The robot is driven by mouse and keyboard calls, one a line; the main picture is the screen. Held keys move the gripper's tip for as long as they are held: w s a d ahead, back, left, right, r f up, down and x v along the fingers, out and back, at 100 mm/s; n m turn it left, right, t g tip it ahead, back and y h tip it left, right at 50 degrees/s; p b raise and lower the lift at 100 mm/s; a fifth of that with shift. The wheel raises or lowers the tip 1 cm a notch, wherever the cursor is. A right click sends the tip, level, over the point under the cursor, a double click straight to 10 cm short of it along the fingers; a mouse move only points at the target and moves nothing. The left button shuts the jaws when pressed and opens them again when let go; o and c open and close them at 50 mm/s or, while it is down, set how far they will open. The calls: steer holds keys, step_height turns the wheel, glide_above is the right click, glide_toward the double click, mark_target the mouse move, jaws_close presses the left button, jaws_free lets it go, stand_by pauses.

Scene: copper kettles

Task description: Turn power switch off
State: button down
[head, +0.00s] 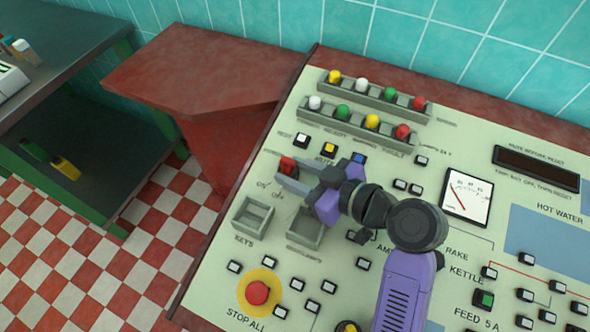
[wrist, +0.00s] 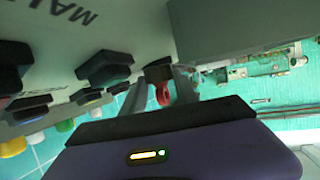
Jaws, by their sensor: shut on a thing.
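The power switch (head: 287,164) is a small red switch near the left edge of the pale control panel, with ON and OFF lettering just below it. My gripper (head: 289,174) reaches it from the right, with its grey fingers shut on it. In the wrist view, a red part of the switch (wrist: 163,95) shows between the fingers (wrist: 160,84). The fingers hide much of the switch, so I cannot tell its exact setting.
Grey open boxes (head: 236,221) and a red stop button on yellow (head: 257,292) lie below. Rows of coloured knobs (head: 372,121) stand above, with small buttons (head: 328,150) between. A red counter (head: 205,65) stands at the left. A gauge (head: 467,195) lies right of my arm.

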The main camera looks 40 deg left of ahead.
steer(key=c, duration=0.9)
jaws_free()
steer(key=shift+b+v, duration=0.3)
steer(key=shift+v, duration=3.6)
